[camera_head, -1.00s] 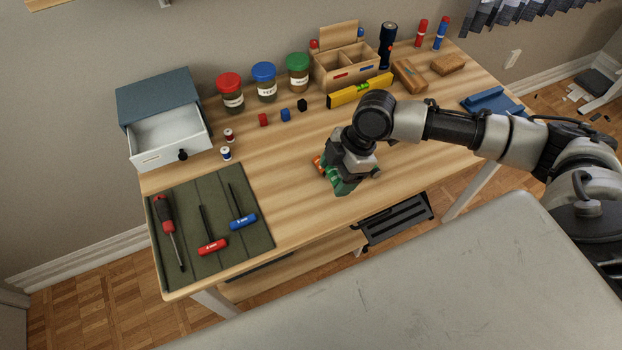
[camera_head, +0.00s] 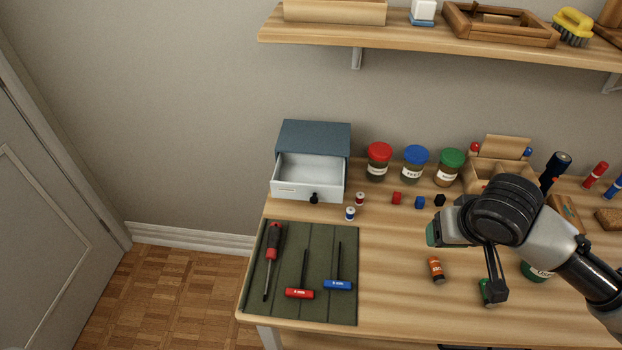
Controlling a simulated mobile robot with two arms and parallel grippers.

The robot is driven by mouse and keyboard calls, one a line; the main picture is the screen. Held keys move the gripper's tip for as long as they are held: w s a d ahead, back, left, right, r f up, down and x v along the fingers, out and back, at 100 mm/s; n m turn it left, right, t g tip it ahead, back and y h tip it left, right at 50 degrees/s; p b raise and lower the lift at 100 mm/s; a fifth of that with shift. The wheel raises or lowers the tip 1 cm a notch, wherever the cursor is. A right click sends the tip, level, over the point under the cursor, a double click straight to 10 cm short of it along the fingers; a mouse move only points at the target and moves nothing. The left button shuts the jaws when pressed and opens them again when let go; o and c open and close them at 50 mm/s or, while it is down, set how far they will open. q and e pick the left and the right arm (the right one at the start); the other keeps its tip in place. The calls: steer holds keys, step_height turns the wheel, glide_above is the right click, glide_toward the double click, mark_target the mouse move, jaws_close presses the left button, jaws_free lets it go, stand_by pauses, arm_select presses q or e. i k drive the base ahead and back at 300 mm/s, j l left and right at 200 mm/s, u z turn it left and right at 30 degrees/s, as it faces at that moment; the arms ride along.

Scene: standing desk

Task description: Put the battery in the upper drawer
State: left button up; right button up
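The orange and black battery (camera_head: 437,270) appears to stand on the wooden desk in the middle right. My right gripper (camera_head: 460,263) is over the desk beside it, its green-tipped fingers spread apart, apparently with nothing between them. I cannot tell its exact height above the battery. The blue-grey drawer unit (camera_head: 315,137) stands at the back left of the desk. Its white drawer (camera_head: 289,190) with a black knob is pulled open, and its visible inside is empty. My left gripper is out of view.
Small red and blue spools (camera_head: 350,214) stand before the drawer. A green mat (camera_head: 325,305) with screwdriver and hex keys lies front left. Jars (camera_head: 379,163), small cubes (camera_head: 420,202) and a wooden caddy (camera_head: 484,177) line the back. A shelf (camera_head: 420,46) hangs above.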

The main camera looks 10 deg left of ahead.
mark_target(310, 180)
steer(key=i+l+u, duration=0.1)
steer(key=u, duration=0.15)
steer(key=i+l+u, duration=0.15)
steer(key=i+u, duration=0.15)
steer(key=u, duration=1.25)
